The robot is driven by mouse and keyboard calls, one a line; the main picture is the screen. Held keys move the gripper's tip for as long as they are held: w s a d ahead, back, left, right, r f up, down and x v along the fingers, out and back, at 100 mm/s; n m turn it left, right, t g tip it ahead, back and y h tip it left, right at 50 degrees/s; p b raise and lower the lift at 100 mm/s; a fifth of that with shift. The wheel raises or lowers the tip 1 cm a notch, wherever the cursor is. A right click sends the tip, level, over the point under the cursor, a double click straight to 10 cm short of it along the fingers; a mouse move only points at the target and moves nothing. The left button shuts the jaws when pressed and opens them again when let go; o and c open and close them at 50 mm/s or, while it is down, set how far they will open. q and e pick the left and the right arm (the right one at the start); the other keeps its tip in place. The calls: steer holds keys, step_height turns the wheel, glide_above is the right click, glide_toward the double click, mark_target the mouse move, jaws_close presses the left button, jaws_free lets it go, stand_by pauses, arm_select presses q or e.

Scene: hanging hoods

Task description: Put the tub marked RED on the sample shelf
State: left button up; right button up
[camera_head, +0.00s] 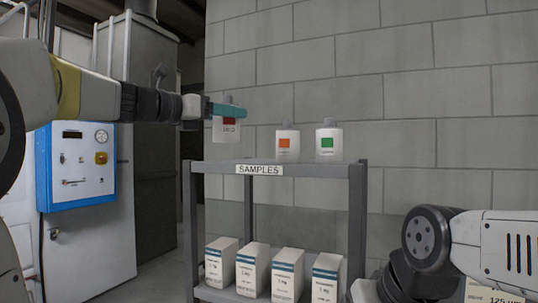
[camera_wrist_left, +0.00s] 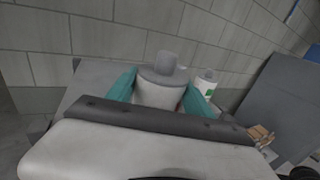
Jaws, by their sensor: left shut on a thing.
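The tub marked RED (camera_head: 226,132) is white with a grey cap and a red label. My left gripper (camera_head: 230,110) is shut on it, with teal fingers around its upper part. The tub hangs upright over the left end of the sample shelf (camera_head: 225,166), its base seemingly a little above the board. In the left wrist view the tub (camera_wrist_left: 158,92) sits between the two teal fingers (camera_wrist_left: 160,95); its lower part is hidden by my gripper. My right gripper is out of view; only part of my right arm shows at lower right.
A tub with an orange label (camera_head: 287,143) and one with a green label (camera_head: 328,141) stand on the shelf to the right. Several white boxes (camera_head: 286,274) stand on the lower board. A block wall is behind. A blue control panel (camera_head: 76,165) is at left.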

arm_select(q)
steer(key=shift+w+a+f, duration=0.6)
steer(key=shift+w+f, duration=0.2)
steer(key=shift+w, duration=1.65)
steer(key=shift+w+a+f, duration=0.6)
steer(key=shift+w+f, duration=0.25)
steer(key=shift+w, duration=1.6)
steer(key=shift+w+a+f, duration=0.6)
steer(key=shift+w+f, duration=0.2)
steer(key=shift+w, duration=1.65)
steer(key=o, duration=1)
steer(key=shift+f, duration=0.15)
steer(key=shift+o, duration=0.2)
